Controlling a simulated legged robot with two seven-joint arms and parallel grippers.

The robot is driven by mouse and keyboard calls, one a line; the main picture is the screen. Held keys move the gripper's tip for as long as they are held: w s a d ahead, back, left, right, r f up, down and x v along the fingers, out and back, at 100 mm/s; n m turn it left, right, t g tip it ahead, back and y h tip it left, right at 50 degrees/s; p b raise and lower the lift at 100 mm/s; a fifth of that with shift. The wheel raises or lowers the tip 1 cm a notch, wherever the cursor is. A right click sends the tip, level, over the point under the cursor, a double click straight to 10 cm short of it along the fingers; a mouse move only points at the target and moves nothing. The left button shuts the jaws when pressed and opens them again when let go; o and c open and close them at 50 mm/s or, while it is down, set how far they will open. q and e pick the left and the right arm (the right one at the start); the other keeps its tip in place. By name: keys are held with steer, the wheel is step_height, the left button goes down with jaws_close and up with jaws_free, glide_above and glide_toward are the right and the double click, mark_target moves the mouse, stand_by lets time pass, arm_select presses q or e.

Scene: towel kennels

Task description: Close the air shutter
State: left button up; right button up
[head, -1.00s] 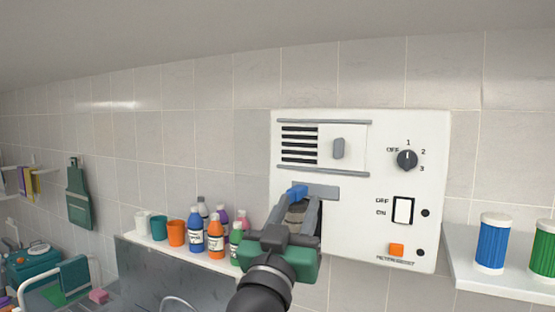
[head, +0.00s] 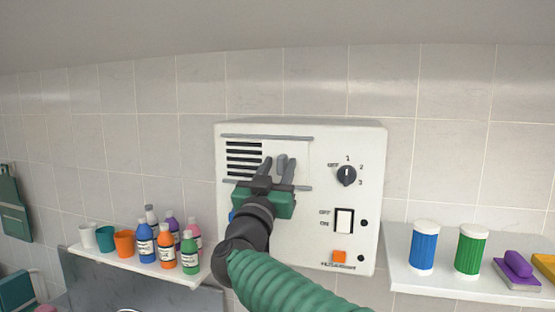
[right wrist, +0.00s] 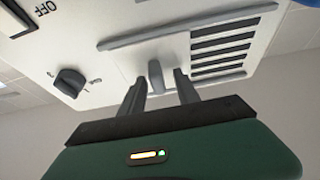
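The air shutter (head: 300,150) is a white sliding plate between two grey rails on the white wall unit (head: 300,215). It stands to the right of the dark vent slots (head: 244,157), which are uncovered. Its upright grey handle (head: 281,160) also shows in the right wrist view (right wrist: 156,76), where the picture is upside down. My right gripper (head: 279,166) is open, with one finger to each side of the handle. In the right wrist view its fingertips (right wrist: 160,84) are close to the handle; I cannot tell whether they touch it. My left gripper is not in view.
The unit also bears a dial (head: 347,175), an ON/OFF switch (head: 344,221), an orange button (head: 339,256) and a blue part (head: 231,215), mostly hidden by my gripper. A shelf (head: 150,266) with bottles and cups is left; another (head: 440,282) with canisters is right.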

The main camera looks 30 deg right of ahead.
steer(key=shift+s+d, duration=0.2)
steer(key=shift+w, duration=0.25)
steer(key=c, duration=0.5)
jaws_close()
stand_by(0.6)
